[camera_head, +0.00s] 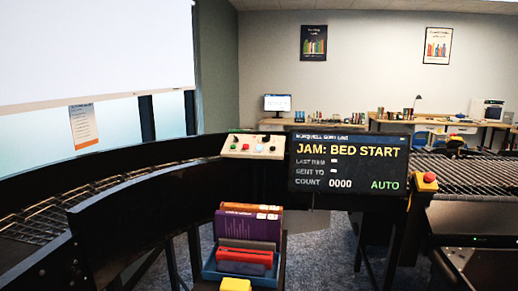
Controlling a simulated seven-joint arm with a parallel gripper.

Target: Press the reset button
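A pale control panel (253,146) stands just left of the dark display, beyond the curved conveyor wall. It carries several small buttons or knobs, some looking red, green and dark. Their labels are too small to read, so I cannot tell which is the reset button. The display (347,163) reads "JAM: BED START", count 0000 and AUTO. A separate red mushroom button (429,177) on a yellow base sits at the right of the display. My gripper does not show in this view.
A curved roller conveyor with a dark side wall (140,210) runs along the left. Another roller bed (465,172) lies at the right. A blue bin (210,268) holding books (248,222) stands at front centre, with a yellow object (235,285) before it. Desks line the back wall.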

